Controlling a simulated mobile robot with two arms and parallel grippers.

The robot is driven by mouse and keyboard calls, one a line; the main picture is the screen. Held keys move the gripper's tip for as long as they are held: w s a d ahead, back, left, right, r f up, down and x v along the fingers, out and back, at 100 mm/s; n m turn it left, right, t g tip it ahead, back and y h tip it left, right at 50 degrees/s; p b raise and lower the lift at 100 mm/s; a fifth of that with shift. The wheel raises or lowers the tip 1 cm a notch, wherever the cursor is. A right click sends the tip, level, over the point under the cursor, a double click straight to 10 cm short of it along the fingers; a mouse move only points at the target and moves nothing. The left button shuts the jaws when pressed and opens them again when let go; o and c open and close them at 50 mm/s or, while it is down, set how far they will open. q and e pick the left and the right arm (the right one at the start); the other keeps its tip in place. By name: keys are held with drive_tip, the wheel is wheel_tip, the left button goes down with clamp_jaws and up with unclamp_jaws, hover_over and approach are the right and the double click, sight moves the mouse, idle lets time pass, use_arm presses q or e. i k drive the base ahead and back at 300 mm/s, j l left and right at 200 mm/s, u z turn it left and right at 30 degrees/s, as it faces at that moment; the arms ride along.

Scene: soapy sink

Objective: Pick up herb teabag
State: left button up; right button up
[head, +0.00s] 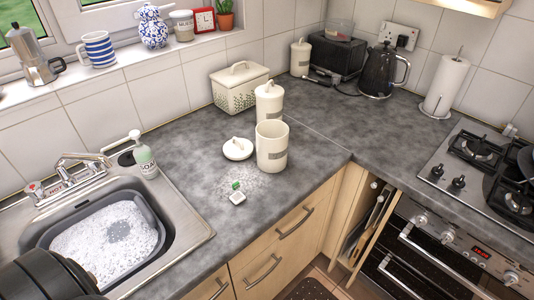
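A small white teabag (237,198) with a green tag (236,184) lies on the grey worktop (190,215), right of the sink. Nothing covers it in the head view. A faint pale speckled patch lies on the worktop around it. Neither of my grippers is in view.
An open cream canister (272,146) stands behind the teabag, with a cream lid (237,149) lying to its left. A sink (180,230) holds a grey basin (152,212) of suds. A soap bottle (145,158) stands at its back edge. The worktop's front edge is close.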

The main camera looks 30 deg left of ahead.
sight(237, 198)
drive_tip(key=u, duration=1.1)
